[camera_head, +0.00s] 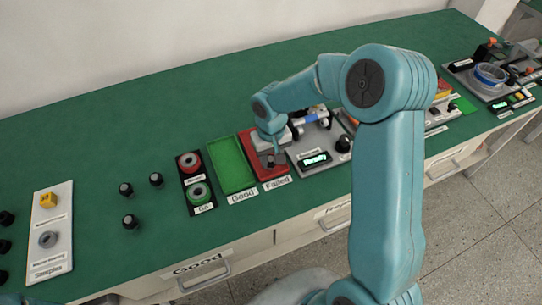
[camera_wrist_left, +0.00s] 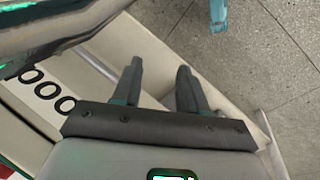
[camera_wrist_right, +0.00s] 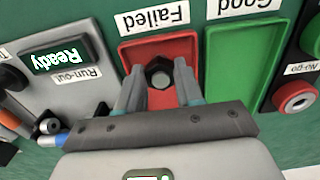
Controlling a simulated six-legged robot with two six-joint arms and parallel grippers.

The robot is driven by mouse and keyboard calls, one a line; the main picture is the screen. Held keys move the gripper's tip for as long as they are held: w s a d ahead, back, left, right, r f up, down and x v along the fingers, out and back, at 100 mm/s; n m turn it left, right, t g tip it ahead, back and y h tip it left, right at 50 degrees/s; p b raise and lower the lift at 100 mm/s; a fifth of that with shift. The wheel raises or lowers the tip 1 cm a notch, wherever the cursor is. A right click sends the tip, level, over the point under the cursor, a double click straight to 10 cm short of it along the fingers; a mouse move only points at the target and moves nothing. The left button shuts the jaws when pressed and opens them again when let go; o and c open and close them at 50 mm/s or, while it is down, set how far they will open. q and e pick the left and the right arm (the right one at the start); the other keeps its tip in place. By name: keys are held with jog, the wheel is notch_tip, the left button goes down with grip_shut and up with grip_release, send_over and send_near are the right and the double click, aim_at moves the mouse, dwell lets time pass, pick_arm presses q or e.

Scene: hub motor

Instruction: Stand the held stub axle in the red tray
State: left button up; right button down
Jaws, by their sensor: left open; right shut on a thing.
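The stub axle (camera_wrist_right: 159,72) is a dark piece with a hex-shaped end, seen end-on and roughly upright between the fingers of my right gripper (camera_wrist_right: 158,84). My right gripper is shut on it over the red tray (camera_wrist_right: 190,46), labelled Failed. In the head view the red tray (camera_head: 249,145) is partly hidden by my right gripper (camera_head: 272,153). I cannot tell whether the axle touches the tray floor. My left gripper (camera_wrist_left: 158,75) is open and empty, beside the drawer front and above the floor; it is outside the head view.
A green tray (camera_head: 229,164) labelled Good is left of the red one, with a black gauge block (camera_head: 196,184) farther left. A run-out station (camera_head: 315,158) reading Ready is close on the right. Several dark stub axles (camera_head: 126,189) stand at left. The back of the bench is clear.

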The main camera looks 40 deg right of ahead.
aim_at(271, 159)
jog(key=c, duration=0.7)
grip_release()
jog(key=shift+c, duration=0.2)
jog(key=shift+r, duration=0.15)
jog(key=shift+w+r, duration=0.1)
jog(key=shift+r, duration=0.25)
notch_tip(271, 159, up, 11)
jog(key=shift+r, duration=0.2)
